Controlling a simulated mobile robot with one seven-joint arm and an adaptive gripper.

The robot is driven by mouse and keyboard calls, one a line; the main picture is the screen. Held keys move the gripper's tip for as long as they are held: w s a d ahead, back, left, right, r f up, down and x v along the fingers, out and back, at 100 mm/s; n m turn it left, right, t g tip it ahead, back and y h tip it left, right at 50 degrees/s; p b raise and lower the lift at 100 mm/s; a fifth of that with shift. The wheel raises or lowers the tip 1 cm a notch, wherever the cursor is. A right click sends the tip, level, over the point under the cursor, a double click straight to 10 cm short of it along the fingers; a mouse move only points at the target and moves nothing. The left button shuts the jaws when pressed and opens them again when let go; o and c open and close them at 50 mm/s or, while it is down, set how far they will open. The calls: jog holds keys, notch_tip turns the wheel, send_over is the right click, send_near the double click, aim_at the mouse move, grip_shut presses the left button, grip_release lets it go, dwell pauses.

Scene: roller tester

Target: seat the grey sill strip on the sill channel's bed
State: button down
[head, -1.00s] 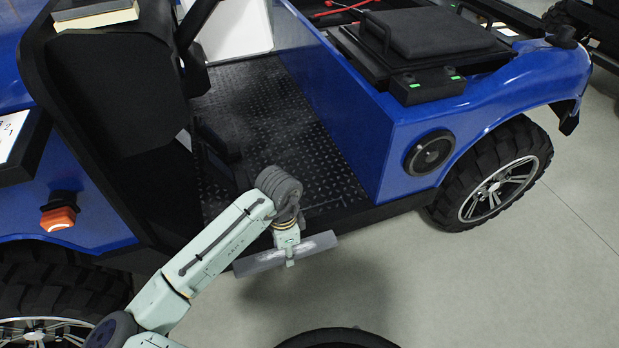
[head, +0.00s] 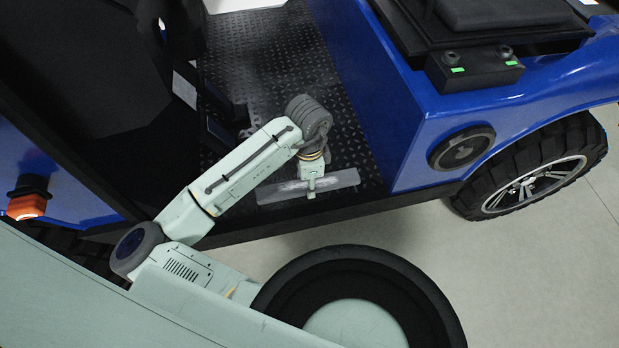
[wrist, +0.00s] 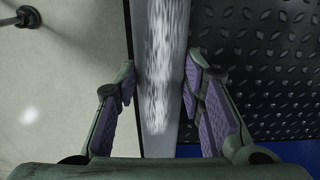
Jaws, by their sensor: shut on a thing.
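The grey sill strip (head: 340,181) is a long flat bar with a pale, streaked patch on its face. My gripper (head: 311,188) is shut on it near its middle. In the wrist view the strip (wrist: 163,60) runs lengthwise between the two fingers of my gripper (wrist: 160,82). In the head view the strip is over the outer edge of the cart's floor, roughly along the black sill (head: 290,226). The sill channel's bed is not clearly visible; the strip and gripper may cover it. I cannot tell whether the strip touches it or hangs above it.
The black diamond-plate floor (head: 265,60) lies inward of the strip, with the blue seat box (head: 385,110) to its right. A black seat (head: 90,80) stands at left. The wheel (head: 530,180) is at right. Open concrete floor (head: 535,260) lies outside the cart.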

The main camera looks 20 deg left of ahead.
aim_at(308, 201)
jog(key=shift+s+a+f, duration=0.1)
jog(key=shift+f+b, duration=2.3)
jog(key=shift+f, duration=0.55)
jog(key=shift+f+b, duration=0.5)
jog(key=shift+f, duration=0.2)
jog(key=c, duration=1)
grip_release()
jog(key=shift+r, duration=0.1)
